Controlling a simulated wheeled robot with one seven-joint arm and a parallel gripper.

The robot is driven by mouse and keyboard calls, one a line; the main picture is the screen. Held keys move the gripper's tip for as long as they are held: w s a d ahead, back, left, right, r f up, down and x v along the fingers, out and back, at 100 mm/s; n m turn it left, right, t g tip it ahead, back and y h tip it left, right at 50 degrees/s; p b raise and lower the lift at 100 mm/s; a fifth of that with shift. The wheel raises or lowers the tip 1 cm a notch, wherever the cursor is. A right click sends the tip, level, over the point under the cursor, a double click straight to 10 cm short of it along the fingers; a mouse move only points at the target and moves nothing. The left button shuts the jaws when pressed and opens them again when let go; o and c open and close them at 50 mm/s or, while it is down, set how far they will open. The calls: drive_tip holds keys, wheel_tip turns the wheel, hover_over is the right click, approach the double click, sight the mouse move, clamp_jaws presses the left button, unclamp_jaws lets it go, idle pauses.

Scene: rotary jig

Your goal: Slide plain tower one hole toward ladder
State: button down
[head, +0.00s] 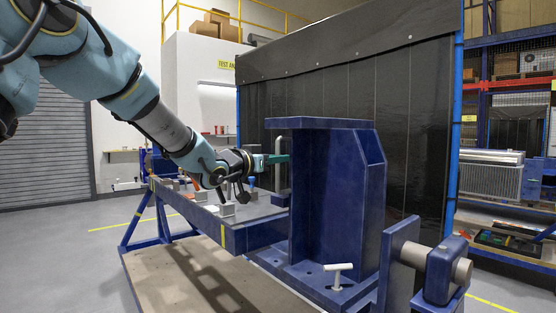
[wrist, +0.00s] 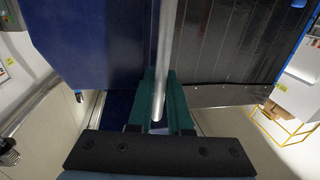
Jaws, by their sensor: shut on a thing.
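The plain tower (head: 340,190) is a tall dark blue bracket standing upright on the jig beam (head: 250,236) in the head view. Its blue side also fills the upper left of the wrist view (wrist: 95,40). A grey vertical handle bar (wrist: 158,95) runs between the green fingers of my gripper (wrist: 161,80). My gripper (head: 280,158) is shut on this bar, beside the tower's left side in the head view. A white T-shaped pin (head: 338,272) stands at the tower's foot, near holes in its base. I cannot make out the ladder.
A dark curtain (head: 345,90) on blue posts hangs behind the tower. A blue block with a grey shaft (head: 440,270) is at the beam's near right end. Small grey blocks (head: 228,208) sit on the beam under my arm. Open floor lies at left.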

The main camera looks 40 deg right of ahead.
idle(0.4)
drive_tip(key=shift+w+r, duration=0.1)
drive_tip(key=shift+w, duration=0.2)
drive_tip(key=w+p, duration=0.2)
drive_tip(key=w, duration=0.2)
drive_tip(key=shift+w+d, duration=0.15)
drive_tip(key=shift+w, duration=0.1)
drive_tip(key=c, duration=0.8)
unclamp_jaws()
drive_tip(key=shift+c, duration=0.2)
